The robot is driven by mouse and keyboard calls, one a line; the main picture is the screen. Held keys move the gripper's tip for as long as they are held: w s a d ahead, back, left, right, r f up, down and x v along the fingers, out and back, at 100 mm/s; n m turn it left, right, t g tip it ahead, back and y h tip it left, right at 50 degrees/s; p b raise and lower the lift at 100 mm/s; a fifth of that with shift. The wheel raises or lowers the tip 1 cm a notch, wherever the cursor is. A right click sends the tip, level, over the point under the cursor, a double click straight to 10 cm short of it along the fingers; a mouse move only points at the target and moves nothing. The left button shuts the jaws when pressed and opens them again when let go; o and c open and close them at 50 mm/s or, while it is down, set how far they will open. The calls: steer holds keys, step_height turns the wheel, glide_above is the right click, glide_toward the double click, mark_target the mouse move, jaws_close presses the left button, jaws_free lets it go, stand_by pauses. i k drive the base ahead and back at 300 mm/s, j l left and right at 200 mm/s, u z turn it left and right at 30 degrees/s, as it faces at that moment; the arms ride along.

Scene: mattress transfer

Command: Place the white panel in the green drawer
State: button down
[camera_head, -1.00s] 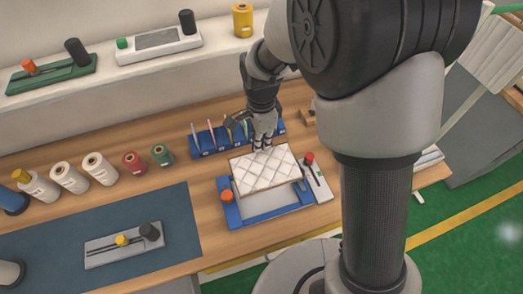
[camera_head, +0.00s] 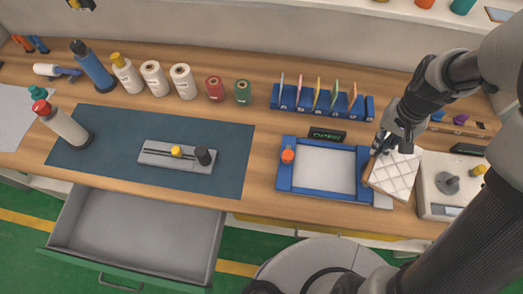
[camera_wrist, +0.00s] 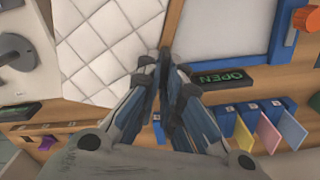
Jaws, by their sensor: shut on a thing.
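The white panel (camera_head: 398,172) is a quilted slab with a tan edge, held near the right end of the bench, just right of the blue-framed tray. My gripper (camera_head: 384,148) is shut on the panel's back left edge. In the wrist view, the panel (camera_wrist: 110,45) is at upper left and the closed fingertips (camera_wrist: 166,62) meet at its edge. The green drawer (camera_head: 125,272) is pulled open below the bench at lower left. Its grey inside (camera_head: 135,235) is empty.
The blue-framed tray (camera_head: 283,180) is empty beside the panel. A blue rack (camera_head: 318,102) with coloured cards stands behind it. A white scale-like device (camera_head: 440,185) is to the right. A dark mat (camera_head: 110,170) with a grey fixture (camera_head: 160,158) lies above the drawer.

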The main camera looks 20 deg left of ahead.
mark_target(158, 211)
steer(key=k+l+u, duration=0.2)
steer(key=k+u, duration=0.3)
steer(key=i+u, duration=0.1)
steer(key=u, duration=1.3)
steer(key=i, duration=0.5)
